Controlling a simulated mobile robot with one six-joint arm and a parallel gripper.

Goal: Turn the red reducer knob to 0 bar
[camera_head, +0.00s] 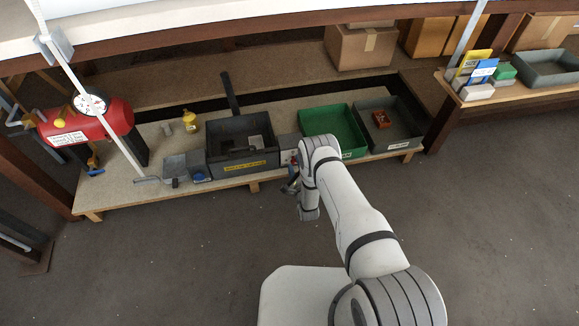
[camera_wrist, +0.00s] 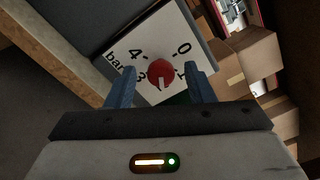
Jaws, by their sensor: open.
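The red reducer knob (camera_wrist: 161,72) shows in the wrist view on a white dial plate (camera_wrist: 165,40). The plate reads "bar", with 4 at upper left, 0 at upper right, 3 at lower left and 1 at lower right. A white mark on the knob points down in the picture, between 3 and 1 and away from 0. My gripper (camera_wrist: 160,68) is open, with one blue finger on each side of the knob and a visible gap to it. In the head view, my gripper (camera_head: 291,186) is at the bench's front edge, mostly hidden by my arm.
A dark box with a yellow label (camera_head: 243,167), a green tray (camera_head: 335,124) and a grey tray (camera_head: 400,140) stand on the low bench. A red tank (camera_head: 85,122) is at the left. Cardboard boxes (camera_head: 358,45) stand behind. The floor in front is clear.

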